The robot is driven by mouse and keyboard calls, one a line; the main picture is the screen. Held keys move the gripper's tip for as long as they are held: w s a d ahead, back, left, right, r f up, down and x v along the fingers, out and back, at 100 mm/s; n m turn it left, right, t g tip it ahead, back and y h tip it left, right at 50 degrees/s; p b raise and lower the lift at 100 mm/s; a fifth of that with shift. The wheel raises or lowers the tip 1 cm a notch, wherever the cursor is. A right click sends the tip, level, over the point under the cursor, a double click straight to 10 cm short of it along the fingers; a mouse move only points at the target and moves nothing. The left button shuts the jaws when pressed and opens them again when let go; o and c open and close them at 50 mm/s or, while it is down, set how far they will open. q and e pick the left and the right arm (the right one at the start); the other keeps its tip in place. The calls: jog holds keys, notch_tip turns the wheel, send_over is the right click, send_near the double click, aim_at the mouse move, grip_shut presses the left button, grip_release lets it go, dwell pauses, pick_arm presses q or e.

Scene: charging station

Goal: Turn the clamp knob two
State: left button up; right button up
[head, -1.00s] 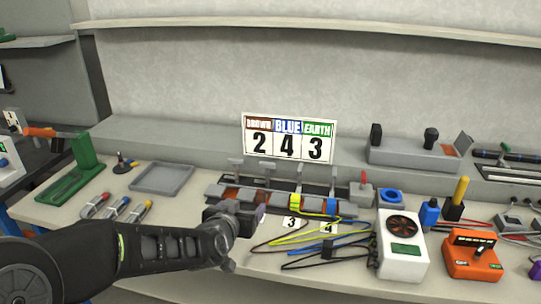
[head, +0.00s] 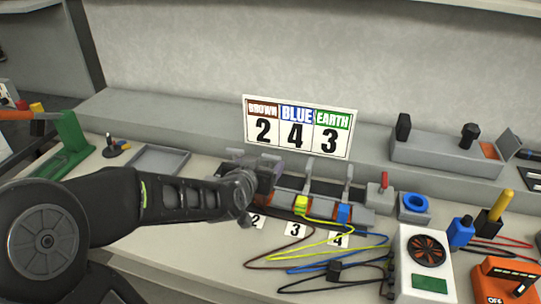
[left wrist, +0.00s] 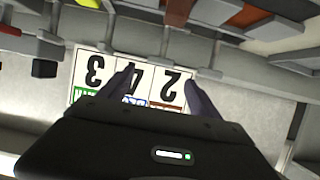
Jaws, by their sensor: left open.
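The clamp block (head: 365,219) holds a row of grey upright clamp knobs. The clamp knob near the left end (head: 236,153) shows beyond my arm. Two more knobs (head: 308,166) stand to the right of my gripper. A white label 2 (head: 256,221) lies in front of the block, below my gripper, so clamp knob two is at or behind the gripper and partly hidden. My left gripper (head: 268,172) is open above the block's left part.
The number sign (head: 300,128) stands behind the block, reading brown 2, blue 4, earth 3. Yellow and blue wires run from the block across the bench. A grey tray (head: 160,160) lies left.

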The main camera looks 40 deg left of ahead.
aim_at(271, 156)
pick_arm(q)
jog(key=shift+x, duration=3.95)
jog(key=c, duration=1.4)
